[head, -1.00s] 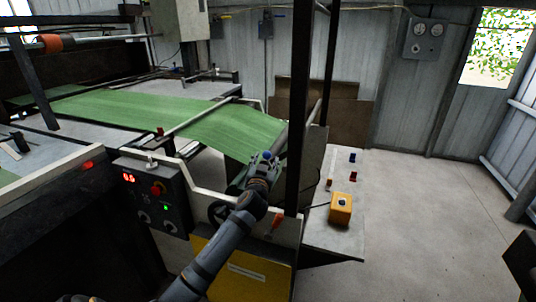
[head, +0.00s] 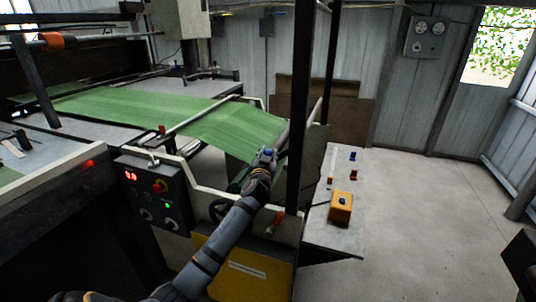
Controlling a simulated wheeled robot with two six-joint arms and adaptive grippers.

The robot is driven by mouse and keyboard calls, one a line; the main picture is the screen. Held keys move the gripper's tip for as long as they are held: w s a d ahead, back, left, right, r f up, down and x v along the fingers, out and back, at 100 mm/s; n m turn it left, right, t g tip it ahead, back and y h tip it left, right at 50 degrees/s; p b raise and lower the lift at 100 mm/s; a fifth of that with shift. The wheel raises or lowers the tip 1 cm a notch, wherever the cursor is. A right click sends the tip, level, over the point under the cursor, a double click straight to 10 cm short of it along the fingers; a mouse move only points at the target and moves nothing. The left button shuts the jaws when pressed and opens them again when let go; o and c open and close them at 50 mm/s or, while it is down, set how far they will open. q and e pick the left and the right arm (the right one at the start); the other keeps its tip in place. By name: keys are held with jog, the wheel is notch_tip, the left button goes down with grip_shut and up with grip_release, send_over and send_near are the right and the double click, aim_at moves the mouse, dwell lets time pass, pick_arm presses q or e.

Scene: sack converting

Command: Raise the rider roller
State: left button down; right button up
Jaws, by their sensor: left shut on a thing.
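My left gripper (head: 266,157) is at the near end of the machine, by the lower end of the green sheet (head: 225,123). It is shut on what looks like the near end of the rider roller (head: 283,137), a pale bar that slants up and away to the right, beside the sheet's edge. The fingers and wrist hide the gripped part, so the exact hold is not clear. My right gripper is not in view.
A control box (head: 151,194) with a red display and a green light is left of my forearm. A dark upright post (head: 298,110) stands just right of the gripper. A yellow button box (head: 341,207) sits on a side table (head: 334,239).

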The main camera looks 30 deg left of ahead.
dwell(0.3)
pick_arm(q)
jog(key=shift+r+m, duration=0.3)
jog(key=shift+m, duration=0.1)
jog(key=shift+a+r+m+t+p, duration=0.1)
jog(key=shift+r+m+t+p, duration=0.2)
jog(key=shift+r+m+p, duration=0.75)
notch_tip(320, 180, up, 2)
jog(key=shift+w+m, duration=0.1)
jog(key=shift+m, duration=1.15)
jog(key=r+m+p, duration=0.1)
jog(key=d+r+m+t, duration=0.1)
jog(key=m, duration=0.1)
jog(key=shift+w+r+p, duration=0.1)
jog(key=shift+p, duration=0.25)
jog(key=d+r+m+p, duration=0.1)
jog(key=m, duration=0.2)
jog(key=d+r+m+t+h+p, duration=0.1)
jog(key=m+p, duration=0.1)
jog(key=m, duration=0.1)
jog(key=d+r+m+h+p, duration=0.1)
jog(key=m, duration=0.2)
jog(key=shift+w+d, duration=0.2)
jog(key=shift+w, duration=0.2)
